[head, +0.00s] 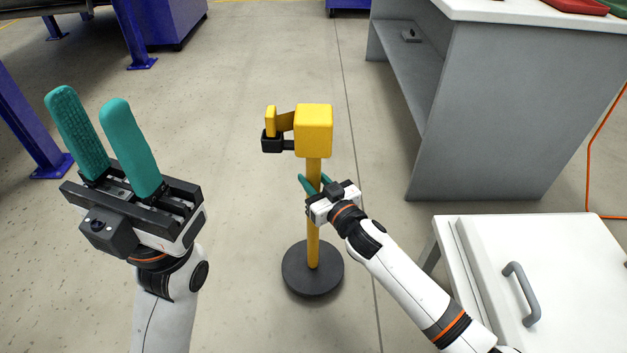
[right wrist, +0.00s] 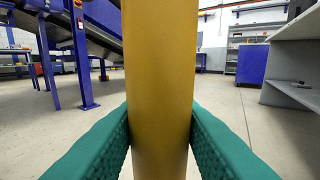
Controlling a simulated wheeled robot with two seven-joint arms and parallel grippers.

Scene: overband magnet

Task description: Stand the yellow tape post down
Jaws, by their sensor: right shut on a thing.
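The yellow tape post (head: 313,232) stands upright in the middle of the head view, with a yellow box head (head: 314,131) and a small black and yellow clip on its left side. Its round black base (head: 312,271) is at or just above the floor; I cannot tell whether it touches. My right gripper (head: 315,186) is shut on the pole below the head. In the right wrist view the pole (right wrist: 160,90) fills the middle, with a green finger against each side. My left gripper (head: 97,130) is open and empty at the left, its green fingers pointing up, apart from the post.
A grey bench (head: 500,110) with a white top stands at the right rear. A white cabinet (head: 560,275) with a grey handle is at the lower right. Blue steel legs (head: 30,125) stand at the left. An orange cable (head: 588,160) runs at the far right. Floor around the post is clear.

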